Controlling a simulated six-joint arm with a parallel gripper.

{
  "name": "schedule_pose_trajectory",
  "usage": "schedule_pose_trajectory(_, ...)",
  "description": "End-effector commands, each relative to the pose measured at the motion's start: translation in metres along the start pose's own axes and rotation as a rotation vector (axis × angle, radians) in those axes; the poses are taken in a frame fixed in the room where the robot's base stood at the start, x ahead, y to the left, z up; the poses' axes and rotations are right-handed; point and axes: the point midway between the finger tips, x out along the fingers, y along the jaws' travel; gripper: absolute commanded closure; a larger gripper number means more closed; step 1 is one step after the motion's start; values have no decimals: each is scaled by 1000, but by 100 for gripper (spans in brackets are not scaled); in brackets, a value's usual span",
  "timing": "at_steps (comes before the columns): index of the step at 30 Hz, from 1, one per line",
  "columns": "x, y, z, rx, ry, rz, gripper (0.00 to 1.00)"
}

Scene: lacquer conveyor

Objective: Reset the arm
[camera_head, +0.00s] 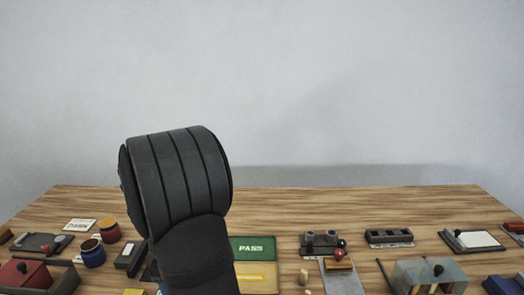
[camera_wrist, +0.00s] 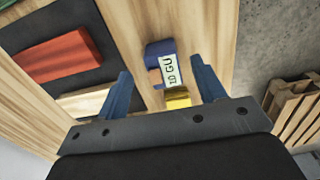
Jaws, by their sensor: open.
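My gripper (camera_wrist: 160,67) shows in the wrist view with its two blue fingers spread apart. Nothing is held between them. A blue block with a white lettered label (camera_wrist: 168,68) lies on the wood beyond the gap between the fingers, with a yellow piece (camera_wrist: 178,98) nearer to me. In the head view my dark arm rises at left of centre and my gripper is hidden.
The wooden table (camera_head: 330,205) is clear along its back. The wrist view shows a red block (camera_wrist: 60,54) on a dark mat and a pallet (camera_wrist: 296,105).

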Motion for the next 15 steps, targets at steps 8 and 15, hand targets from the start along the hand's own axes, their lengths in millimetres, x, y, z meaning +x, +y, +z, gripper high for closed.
schedule_pose_trajectory(8,-30,2,50,5,1,2,37)
schedule_pose_trajectory(15,-55,4,91,4,1,3,37)
